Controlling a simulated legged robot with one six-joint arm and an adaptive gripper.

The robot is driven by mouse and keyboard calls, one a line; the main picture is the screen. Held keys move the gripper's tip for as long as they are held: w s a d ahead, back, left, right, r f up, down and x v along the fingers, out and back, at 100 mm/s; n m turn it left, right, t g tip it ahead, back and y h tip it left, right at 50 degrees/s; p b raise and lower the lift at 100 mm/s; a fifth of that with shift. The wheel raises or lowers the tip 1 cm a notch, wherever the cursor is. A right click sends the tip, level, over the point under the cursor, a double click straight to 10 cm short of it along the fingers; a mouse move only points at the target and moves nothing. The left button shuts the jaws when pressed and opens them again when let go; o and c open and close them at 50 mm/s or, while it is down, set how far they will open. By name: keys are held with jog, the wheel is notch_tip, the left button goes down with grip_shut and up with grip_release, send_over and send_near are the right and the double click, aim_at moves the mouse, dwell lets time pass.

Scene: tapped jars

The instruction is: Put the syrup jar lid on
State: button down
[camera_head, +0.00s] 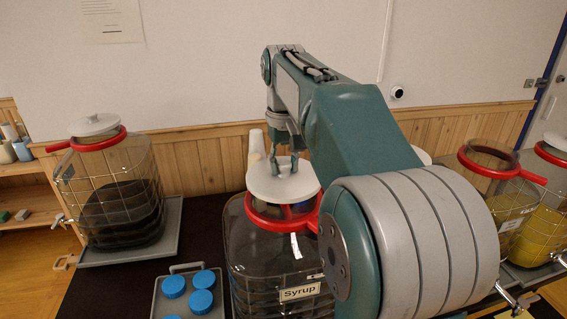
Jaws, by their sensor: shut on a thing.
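The syrup jar (262,255) stands at the centre front, a square glass jar with a wire grid, a red collar and a "Syrup" label (300,292). Dark contents show inside it. My gripper (284,170) points down and is shut on the white round lid (263,188). The lid is over the jar's mouth, just above or at the red collar (258,216). I cannot tell whether it touches the rim. My arm hides the right side of the jar.
A lidded jar of dark liquid (118,205) stands on a grey tray (98,256) at left. An open jar (482,195) and another jar (548,210) with yellow contents stand at right. Blue caps (202,279) lie on a front tray. White cups (256,143) stand behind my gripper.

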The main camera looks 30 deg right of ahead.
jog(key=shift+f, duration=0.9)
dwell(0.3)
dwell(0.4)
jog(key=shift+c, duration=1.2)
grip_release()
notch_tip(320, 180, up, 12)
jog(key=shift+w+f, duration=0.1)
